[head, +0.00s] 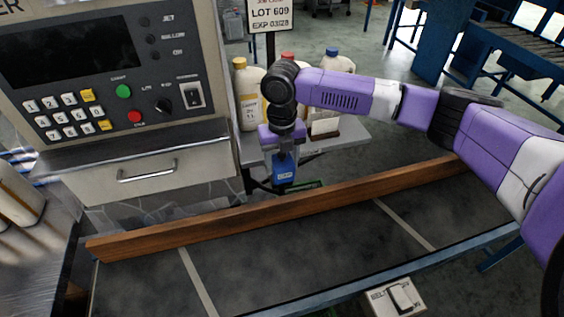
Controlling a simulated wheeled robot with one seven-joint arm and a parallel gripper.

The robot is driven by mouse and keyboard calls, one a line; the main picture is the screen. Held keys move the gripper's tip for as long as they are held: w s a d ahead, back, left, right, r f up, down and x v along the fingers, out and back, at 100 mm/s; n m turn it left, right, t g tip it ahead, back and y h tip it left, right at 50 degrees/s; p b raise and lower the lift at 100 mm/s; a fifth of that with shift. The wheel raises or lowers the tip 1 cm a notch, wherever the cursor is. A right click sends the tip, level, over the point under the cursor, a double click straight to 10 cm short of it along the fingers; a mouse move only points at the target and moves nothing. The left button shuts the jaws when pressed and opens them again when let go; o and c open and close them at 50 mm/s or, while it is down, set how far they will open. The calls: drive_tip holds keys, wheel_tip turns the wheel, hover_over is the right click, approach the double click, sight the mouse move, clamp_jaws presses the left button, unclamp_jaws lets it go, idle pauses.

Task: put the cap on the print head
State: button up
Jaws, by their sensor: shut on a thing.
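My gripper (284,157) points down behind the wooden rail of the belt, just right of the printer cabinet. It is shut on a small blue piece (284,174) with pale lettering on it, which looks like the cap. The lower end of the blue piece is close to the rail in the picture, and what lies under it is hard to make out. I cannot clearly pick out the print head; it may be hidden behind the gripper or the rail. A thin green edge (312,184) shows just right of the blue piece.
The printer cabinet (120,80) with keypad and drawer stands at left. Bottles with yellow (247,95) and blue (337,62) caps stand on a grey side table (350,137) behind my gripper. The wooden rail (330,200) runs along the dark belt (310,255), which is empty.

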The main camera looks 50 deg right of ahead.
drive_tip(key=o, duration=1.4)
drive_tip(key=shift+o, duration=0.2)
drive_tip(key=shift+r+b, duration=0.5)
drive_tip(key=shift+r, duration=3.4)
